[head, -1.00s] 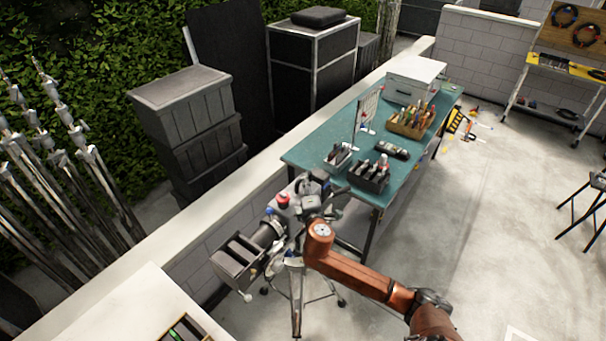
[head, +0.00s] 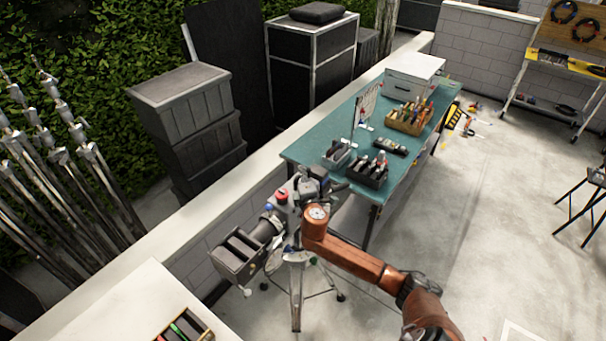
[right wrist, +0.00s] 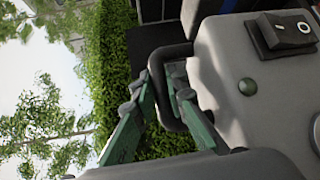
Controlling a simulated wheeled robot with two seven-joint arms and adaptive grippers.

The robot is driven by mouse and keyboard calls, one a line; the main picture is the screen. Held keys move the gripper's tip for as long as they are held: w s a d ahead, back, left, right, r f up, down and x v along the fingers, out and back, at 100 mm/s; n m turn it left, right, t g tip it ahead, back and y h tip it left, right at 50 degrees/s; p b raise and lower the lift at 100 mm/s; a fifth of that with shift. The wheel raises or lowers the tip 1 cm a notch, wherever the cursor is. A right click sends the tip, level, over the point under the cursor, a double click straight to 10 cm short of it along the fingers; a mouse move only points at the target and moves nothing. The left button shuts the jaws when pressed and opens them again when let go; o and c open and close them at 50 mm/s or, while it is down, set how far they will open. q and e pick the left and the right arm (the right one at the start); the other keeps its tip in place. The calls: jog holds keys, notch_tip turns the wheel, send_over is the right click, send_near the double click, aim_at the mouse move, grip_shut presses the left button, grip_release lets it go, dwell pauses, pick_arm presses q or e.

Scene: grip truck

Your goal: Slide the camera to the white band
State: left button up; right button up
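The camera (head: 262,232), a dark film camera with a boxy matte box on its left end, sits on a tripod (head: 296,290) in front of the teal bench. My right arm reaches it from the lower right, and the right gripper (right wrist: 164,84) is at its rear side. In the right wrist view, the green fingers lie on both sides of a dark loop handle (right wrist: 162,65) on a grey camera body (right wrist: 225,75) and appear closed on it. My left gripper is not in view. I cannot make out the white band.
The teal bench (head: 330,125) behind the camera bears a dark tool caddy (head: 368,174), a wooden tool box (head: 410,117) and a white drawer unit (head: 415,76). A low wall runs along the left. A pale surface (head: 120,310) is at lower left. The floor at right is mostly clear.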

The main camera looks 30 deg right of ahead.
grip_shut()
jog(key=shift+d, duration=0.1)
jog(key=shift+w+d, duration=0.25)
jog(key=shift+d, duration=0.5)
jog(key=shift+w+d+f, duration=0.1)
jog(key=shift+w+d, duration=0.15)
jog(key=shift+d, duration=0.2)
jog(key=o, duration=0.6)
grip_release()
jog(key=shift+s+a, duration=0.1)
jog(key=shift+a, duration=0.1)
jog(key=shift+d, duration=0.1)
jog(key=v, duration=1.2)
